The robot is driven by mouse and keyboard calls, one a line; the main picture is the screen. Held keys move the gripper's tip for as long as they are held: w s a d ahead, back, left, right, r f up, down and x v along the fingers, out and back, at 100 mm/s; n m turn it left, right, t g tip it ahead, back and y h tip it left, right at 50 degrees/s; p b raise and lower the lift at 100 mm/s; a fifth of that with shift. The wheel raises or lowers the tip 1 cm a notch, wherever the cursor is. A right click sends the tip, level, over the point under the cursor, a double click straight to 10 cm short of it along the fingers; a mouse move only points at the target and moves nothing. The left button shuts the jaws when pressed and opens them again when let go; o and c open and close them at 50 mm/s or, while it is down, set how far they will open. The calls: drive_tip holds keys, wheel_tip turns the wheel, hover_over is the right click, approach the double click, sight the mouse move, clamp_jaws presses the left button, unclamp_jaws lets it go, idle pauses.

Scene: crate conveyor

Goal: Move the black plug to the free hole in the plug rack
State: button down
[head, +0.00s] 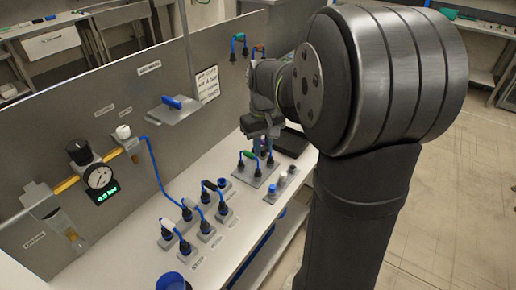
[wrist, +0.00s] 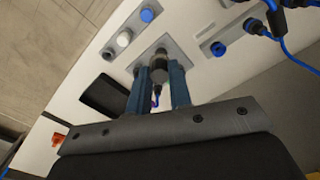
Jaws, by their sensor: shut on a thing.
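My gripper (wrist: 159,78) is shut on a dark plug (wrist: 158,73) in the wrist view, with a finger on either side and a thin blue cable below it. A small grey plate (wrist: 166,42) lies beyond the fingertips; I cannot tell whether the plug is seated in it. In the head view my gripper (head: 262,132) is over the far part of the bench, by a grey plate (head: 250,179) bearing dark plugs and a green-topped lead (head: 248,155). The fingertips are partly hidden there. I cannot tell which holder is the plug rack or see its free hole clearly.
Several dark plugs with blue cables stand on grey blocks (head: 167,242) nearer the camera. A small holder with a blue cap (wrist: 147,15) and a white cap (wrist: 124,39) is close by. A black tray (wrist: 104,95) lies beside my gripper. A grey panel (head: 150,100) backs the bench.

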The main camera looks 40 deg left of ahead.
drive_tip(key=w+d+f, duration=0.1)
drive_tip(key=w+d, duration=0.3)
drive_tip(key=w, duration=0.8)
drive_tip(key=shift+w+f, duration=0.2)
drive_tip(key=shift+f, duration=4.45)
drive_tip(key=shift+f, duration=1)
drive_tip(key=c, duration=0.7)
unclamp_jaws()
drive_tip(key=shift+o, duration=0.2)
drive_tip(key=shift+r, duration=0.1)
drive_tip(key=shift+r, duration=2.95)
drive_tip(key=shift+f, duration=0.15)
